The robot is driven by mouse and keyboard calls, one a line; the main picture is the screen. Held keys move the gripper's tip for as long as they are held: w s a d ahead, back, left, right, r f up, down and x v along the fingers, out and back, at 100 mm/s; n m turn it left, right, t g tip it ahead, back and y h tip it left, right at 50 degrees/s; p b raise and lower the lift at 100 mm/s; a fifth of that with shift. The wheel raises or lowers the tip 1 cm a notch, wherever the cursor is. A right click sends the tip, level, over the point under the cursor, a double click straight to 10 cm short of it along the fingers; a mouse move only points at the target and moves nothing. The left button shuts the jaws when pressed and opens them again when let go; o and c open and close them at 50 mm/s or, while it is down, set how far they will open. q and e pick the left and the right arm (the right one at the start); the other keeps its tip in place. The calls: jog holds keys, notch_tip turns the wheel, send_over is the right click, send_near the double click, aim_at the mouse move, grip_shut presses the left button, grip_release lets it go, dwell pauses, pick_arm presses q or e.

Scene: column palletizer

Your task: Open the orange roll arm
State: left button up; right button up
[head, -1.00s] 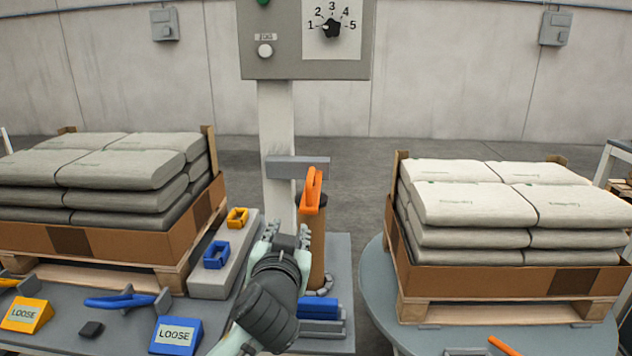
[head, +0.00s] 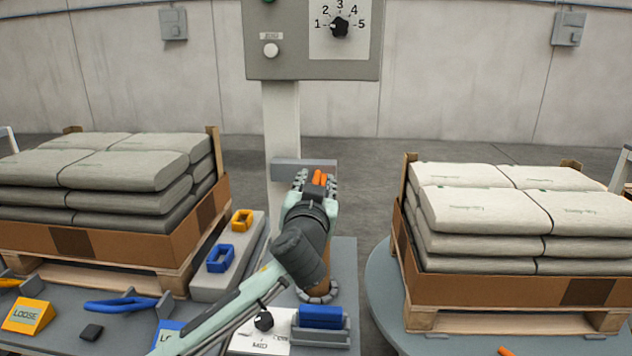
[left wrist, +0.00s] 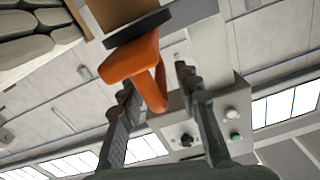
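The orange roll arm (head: 319,177) stands at the top of a brown roll (head: 322,277) beside the grey post and is mostly hidden by my gripper in the head view. In the left wrist view the orange arm (left wrist: 130,60) shows as a bent loop under a dark plate, its lower part reaching between my fingers. My left gripper (head: 315,182) is at the orange arm, its fingers apart on either side of it. I cannot tell whether either finger touches it. My right gripper is not in view.
A grey post with a control box (head: 308,60) stands behind the roll. Pallets of stacked bags stand at left (head: 110,235) and right (head: 515,290).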

pick_arm(q)
jog(key=shift+c, duration=0.3)
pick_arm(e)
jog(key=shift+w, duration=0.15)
pick_arm(q)
grip_shut()
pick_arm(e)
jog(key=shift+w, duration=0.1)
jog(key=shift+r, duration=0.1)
